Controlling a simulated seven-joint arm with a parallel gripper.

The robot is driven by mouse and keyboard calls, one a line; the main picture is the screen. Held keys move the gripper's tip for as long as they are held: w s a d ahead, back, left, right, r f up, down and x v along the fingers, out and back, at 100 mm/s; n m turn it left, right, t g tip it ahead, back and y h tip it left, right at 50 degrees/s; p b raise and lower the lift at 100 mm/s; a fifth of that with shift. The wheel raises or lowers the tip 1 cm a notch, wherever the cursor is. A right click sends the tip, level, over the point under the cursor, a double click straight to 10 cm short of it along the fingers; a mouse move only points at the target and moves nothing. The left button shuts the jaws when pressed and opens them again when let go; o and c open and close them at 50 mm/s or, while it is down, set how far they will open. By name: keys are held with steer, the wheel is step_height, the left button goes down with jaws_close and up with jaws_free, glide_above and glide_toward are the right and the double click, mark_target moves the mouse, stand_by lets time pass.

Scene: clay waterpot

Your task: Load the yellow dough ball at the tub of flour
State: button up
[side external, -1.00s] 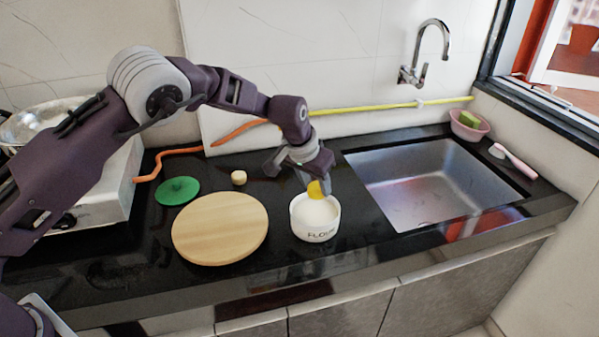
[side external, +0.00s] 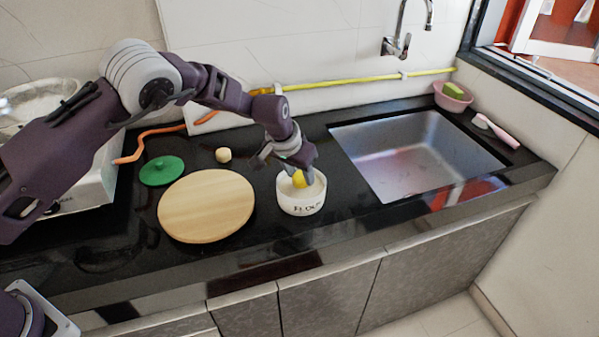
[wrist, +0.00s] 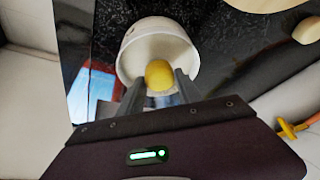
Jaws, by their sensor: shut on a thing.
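The yellow dough ball (side external: 299,179) is between the fingers of my gripper (side external: 297,172). In the side view it is at the mouth of the white tub (side external: 301,204) marked FLOUR, near the rim level. In the wrist view the yellow ball (wrist: 159,75) sits between the two fingertips (wrist: 159,88), with the tub's white wall (wrist: 135,45) around it. My gripper is shut on the ball. The flour inside is mostly hidden behind the ball and fingers, and I cannot tell whether the ball touches it.
A round wooden board (side external: 206,205) lies left of the tub. Behind it are a green lid (side external: 161,171) and a small pale piece (side external: 223,155). The sink (side external: 412,160) is to the right. Black counter (side external: 262,190) is bare between board and tub.

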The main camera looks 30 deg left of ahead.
mark_target(299, 176)
steer(key=shift+f, duration=0.6)
stand_by(1.2)
steer(key=shift+r, duration=3.6)
